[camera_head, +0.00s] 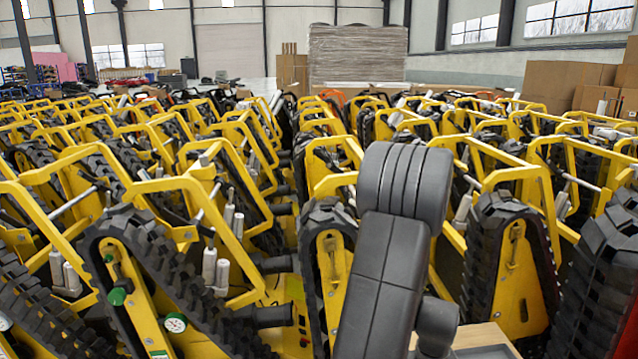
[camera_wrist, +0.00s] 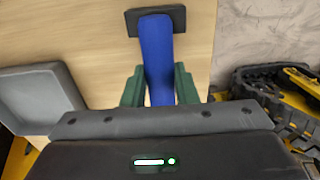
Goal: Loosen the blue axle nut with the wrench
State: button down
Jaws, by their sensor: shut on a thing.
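My gripper (camera_wrist: 160,88) has green fingers on both sides of a blue-handled tool (camera_wrist: 157,50) and is shut on it. The tool's dark, blocky head lies crosswise at the far end, over the wooden surface. I cannot tell from its shape whether it is the wrench. No blue axle nut can be made out in either view. In the head view my gripper is hidden and my dark grey arm stands in front of the carriers.
A wooden tabletop (camera_wrist: 100,52) lies under the tool, with a grey tray (camera_wrist: 40,95) at its left. A tracked carrier (camera_wrist: 270,100) stands on the floor to the right. Rows of yellow carriers (camera_head: 155,185) with black tracks crowd the hall, leaving little room.

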jog(key=shift+r+p, duration=2.2)
jog(key=shift+r, duration=1.05)
notch_tip(320, 180, up, 8)
jog(key=p, duration=0.6)
jog(key=s+b, duration=0.1)
jog(key=s, duration=1.9)
jog(key=shift+b, duration=0.3)
